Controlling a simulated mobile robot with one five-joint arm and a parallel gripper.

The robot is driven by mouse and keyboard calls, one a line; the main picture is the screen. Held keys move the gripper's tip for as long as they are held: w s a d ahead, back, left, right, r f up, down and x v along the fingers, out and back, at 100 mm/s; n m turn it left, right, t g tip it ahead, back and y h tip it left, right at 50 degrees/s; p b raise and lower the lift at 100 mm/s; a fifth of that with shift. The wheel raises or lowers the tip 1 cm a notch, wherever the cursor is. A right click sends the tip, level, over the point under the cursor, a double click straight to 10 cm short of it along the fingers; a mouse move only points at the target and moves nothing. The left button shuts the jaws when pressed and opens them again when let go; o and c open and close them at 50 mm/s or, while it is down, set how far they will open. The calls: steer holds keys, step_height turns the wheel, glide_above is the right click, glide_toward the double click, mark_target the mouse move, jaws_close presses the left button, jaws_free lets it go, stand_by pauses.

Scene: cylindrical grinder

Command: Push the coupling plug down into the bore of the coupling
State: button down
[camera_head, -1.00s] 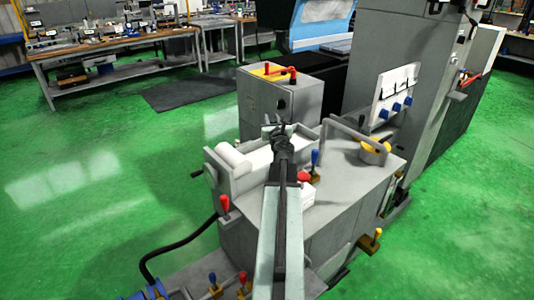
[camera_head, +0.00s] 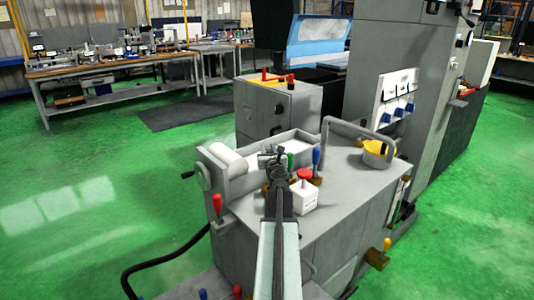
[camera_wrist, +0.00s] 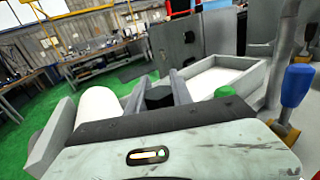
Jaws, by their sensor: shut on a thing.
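My gripper (camera_head: 271,155) is at the end of my outstretched arm, above the grey machine bench near its trough. In the wrist view its two fingers (camera_wrist: 158,93) are closed on a dark, faceted piece, which looks like the coupling plug (camera_wrist: 160,97). The plug's lower end is hidden behind my gripper's body. I cannot make out the coupling or its bore in either view, so I cannot tell whether the plug touches it.
A grey trough (camera_head: 227,186) with a white roller (camera_head: 230,160) lies beside my gripper. A green knob (camera_head: 290,160), a blue-handled lever (camera_head: 316,157) and a white box with a red button (camera_head: 304,190) stand close on the right. A yellow-topped part (camera_head: 377,149) is farther right.

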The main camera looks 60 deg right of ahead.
steer(key=shift+s+a+f+b, duration=0.1)
steer(key=shift+s+f+b, duration=0.05)
steer(key=shift+f+b, duration=0.15)
step_height(320, 180, down, 5)
steer(key=b, duration=0.5)
steer(key=shift+f, duration=0.15)
steer(key=shift+f+b, duration=2.3)
steer(key=shift+b, duration=0.15)
stand_by(0.4)
steer(key=c, duration=1.1)
jaws_free()
steer(key=shift+o, duration=0.2)
steer(key=v, duration=0.7)
steer(key=shift+s+a, duration=0.15)
steer(key=shift+a, duration=0.2)
steer(key=shift+r, duration=0.1)
